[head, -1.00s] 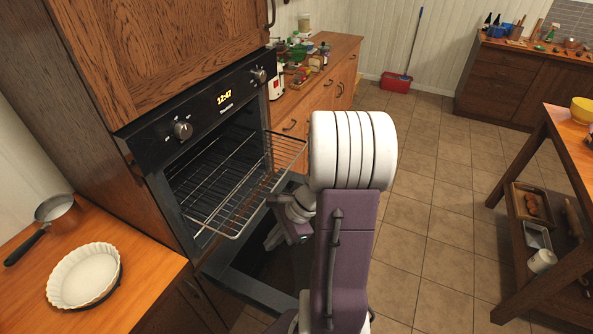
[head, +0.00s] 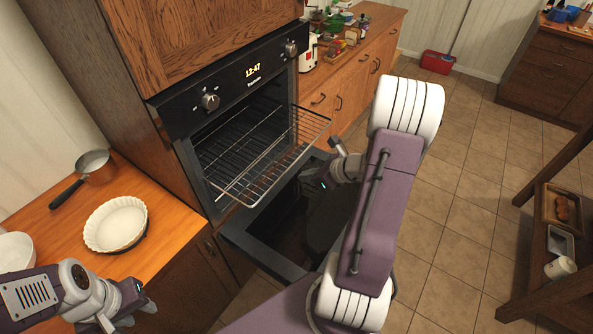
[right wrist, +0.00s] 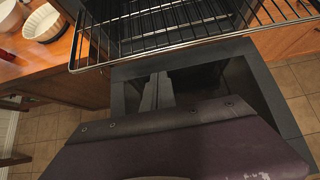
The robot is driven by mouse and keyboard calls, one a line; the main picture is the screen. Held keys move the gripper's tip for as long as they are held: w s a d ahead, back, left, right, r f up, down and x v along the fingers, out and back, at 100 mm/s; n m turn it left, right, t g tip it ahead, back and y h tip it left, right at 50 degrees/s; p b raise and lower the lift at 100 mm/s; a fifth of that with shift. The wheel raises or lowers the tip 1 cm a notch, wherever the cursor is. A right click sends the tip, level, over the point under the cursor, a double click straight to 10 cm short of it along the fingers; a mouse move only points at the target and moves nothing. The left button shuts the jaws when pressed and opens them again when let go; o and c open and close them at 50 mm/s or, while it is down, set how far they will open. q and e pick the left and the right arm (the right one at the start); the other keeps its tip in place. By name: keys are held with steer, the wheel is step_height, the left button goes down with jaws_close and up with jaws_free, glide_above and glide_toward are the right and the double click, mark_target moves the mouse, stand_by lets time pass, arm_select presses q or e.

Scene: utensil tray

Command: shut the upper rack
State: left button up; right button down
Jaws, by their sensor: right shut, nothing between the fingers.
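The upper rack (head: 265,160) is a wire shelf sticking well out of the open oven (head: 240,90) in the head view. Its front bar (right wrist: 200,42) crosses the top of the right wrist view. My right gripper (right wrist: 160,78) is shut and empty; in that view its fingertips appear below the front bar, over the open oven door. In the head view the right wrist is just right of the rack, and its fingers are hard to make out. My left gripper (head: 128,312) is at the lower left, away from the rack; its finger gap is unclear.
The oven door (head: 262,255) is folded down below the rack. A white fluted dish (head: 115,222) and a saucepan (head: 94,164) stand on the left counter. A counter with several items (head: 355,50) lies beyond the oven.

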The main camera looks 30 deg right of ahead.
arm_select(q)
steer(key=shift+r+p, duration=0.55)
steer(key=shift+r, duration=0.1)
arm_select(e)
steer(key=w, duration=0.1)
steer(key=w+a, duration=0.1)
steer(key=w, duration=0.1)
steer(key=shift+w+a, duration=0.2)
steer(key=shift+w, duration=0.1)
